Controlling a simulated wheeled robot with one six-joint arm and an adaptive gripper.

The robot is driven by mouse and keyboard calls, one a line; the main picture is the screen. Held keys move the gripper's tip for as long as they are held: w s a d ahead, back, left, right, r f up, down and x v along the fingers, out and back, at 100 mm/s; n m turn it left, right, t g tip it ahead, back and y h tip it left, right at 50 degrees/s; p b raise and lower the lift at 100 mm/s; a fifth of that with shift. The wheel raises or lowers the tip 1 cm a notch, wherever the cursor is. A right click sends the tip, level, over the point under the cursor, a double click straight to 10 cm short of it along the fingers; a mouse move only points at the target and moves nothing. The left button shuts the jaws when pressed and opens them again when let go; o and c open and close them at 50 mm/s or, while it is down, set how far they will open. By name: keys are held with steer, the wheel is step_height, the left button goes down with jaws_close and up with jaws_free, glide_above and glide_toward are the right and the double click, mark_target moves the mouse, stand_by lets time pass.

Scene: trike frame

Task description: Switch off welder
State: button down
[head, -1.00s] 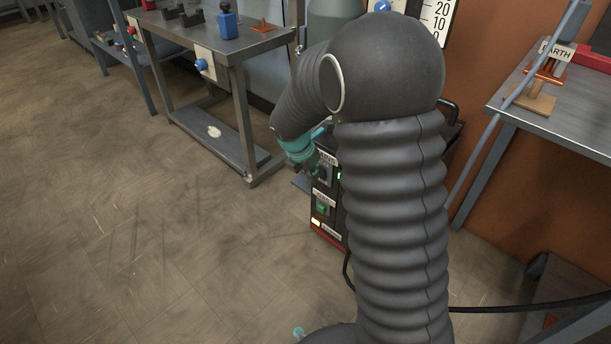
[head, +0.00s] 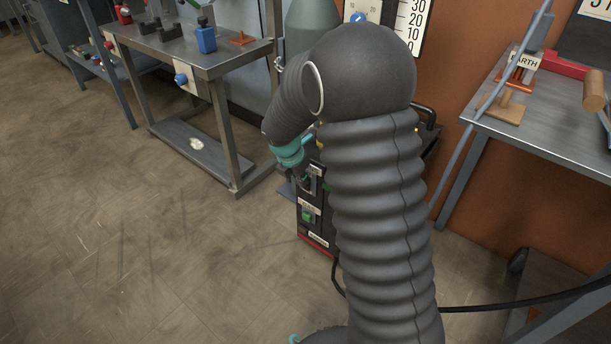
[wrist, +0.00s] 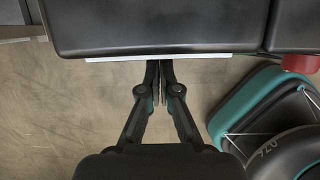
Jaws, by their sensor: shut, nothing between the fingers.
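The welder (head: 313,234) is a dark box with a red base edge, standing on the floor behind my arm. Its front carries pale labels, a dark switch or knob (head: 309,182) in the upper part and a green switch (head: 308,216) lower down. My arm hides much of its right side. My gripper (wrist: 165,68) is shut and empty in the wrist view. Its fingertips reach the pale-edged side of a black box (wrist: 150,25), probably the welder; I cannot tell whether they touch. In the head view the fingers are mostly hidden, close to the upper switch.
A metal bench (head: 228,60) with a blue knob (head: 181,79) on its leg panel stands left. A black cable (head: 510,304) crosses low right. Open floor lies left.

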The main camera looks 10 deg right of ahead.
steer(key=shift+a, duration=0.1)
steer(key=shift+r+p, duration=0.75)
steer(key=shift+p, duration=0.2)
steer(key=a+p+v, duration=0.1)
steer(key=p+v, duration=0.1)
steer(key=v, duration=0.9)
steer(key=shift+s+p, duration=0.3)
steer(key=shift+s, duration=0.15)
steer(key=shift+a, duration=0.15)
